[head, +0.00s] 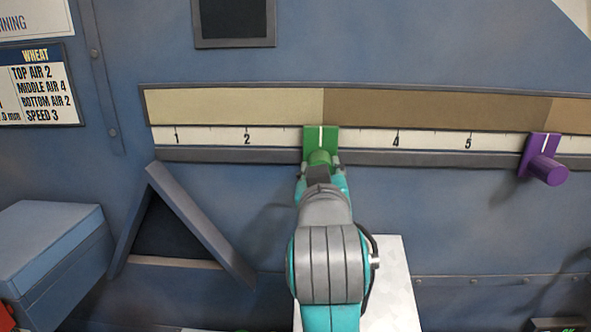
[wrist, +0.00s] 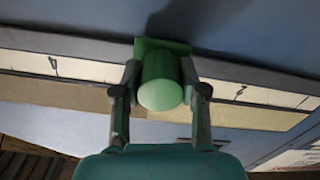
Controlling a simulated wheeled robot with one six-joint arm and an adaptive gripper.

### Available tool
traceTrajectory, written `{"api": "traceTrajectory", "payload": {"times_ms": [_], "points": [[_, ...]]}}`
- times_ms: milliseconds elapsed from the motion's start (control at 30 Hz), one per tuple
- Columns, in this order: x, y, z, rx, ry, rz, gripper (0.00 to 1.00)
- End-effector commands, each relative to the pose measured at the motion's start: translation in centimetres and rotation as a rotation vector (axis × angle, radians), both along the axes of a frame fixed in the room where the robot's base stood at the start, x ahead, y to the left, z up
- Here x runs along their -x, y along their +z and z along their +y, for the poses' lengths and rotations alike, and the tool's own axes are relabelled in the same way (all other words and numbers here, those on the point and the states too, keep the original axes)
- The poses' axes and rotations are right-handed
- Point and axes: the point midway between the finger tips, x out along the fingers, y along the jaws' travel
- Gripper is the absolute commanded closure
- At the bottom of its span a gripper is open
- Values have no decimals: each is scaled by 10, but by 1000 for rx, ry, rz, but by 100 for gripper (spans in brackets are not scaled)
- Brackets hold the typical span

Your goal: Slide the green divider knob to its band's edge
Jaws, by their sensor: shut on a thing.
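The green divider knob (head: 320,158) sits on its green slider plate on the numbered scale (head: 275,138), at about 3 between marks 2 and 4. The white line on the plate lies very close to the edge where the pale band (head: 235,106) meets the brown band (head: 435,112) above. My gripper (head: 320,172) is at the knob from below. In the wrist view, its two fingers are shut on the green knob (wrist: 160,85), one on each side. The fingers hide part of the knob's sides.
A purple knob (head: 547,171) sits on the same scale to the right, past mark 5. A triangular frame (head: 200,225) and a blue box (head: 48,245) stick out at the lower left. A label card (head: 40,88) is at the upper left.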

Motion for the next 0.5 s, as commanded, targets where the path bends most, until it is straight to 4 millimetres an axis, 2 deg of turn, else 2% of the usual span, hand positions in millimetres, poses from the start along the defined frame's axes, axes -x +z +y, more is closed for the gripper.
{"api": "traceTrajectory", "payload": {"times_ms": [300, 333, 400, 433, 500], "points": [[0, 0, -3, 1, -1, -1, 100], [0, 0, -3, 1, -1, -1, 56], [0, 0, -2, 1, -1, -1, 38], [0, 0, -2, 1, -1, 0, 32], [0, 0, -2, 1, -1, -1, 32]]}}
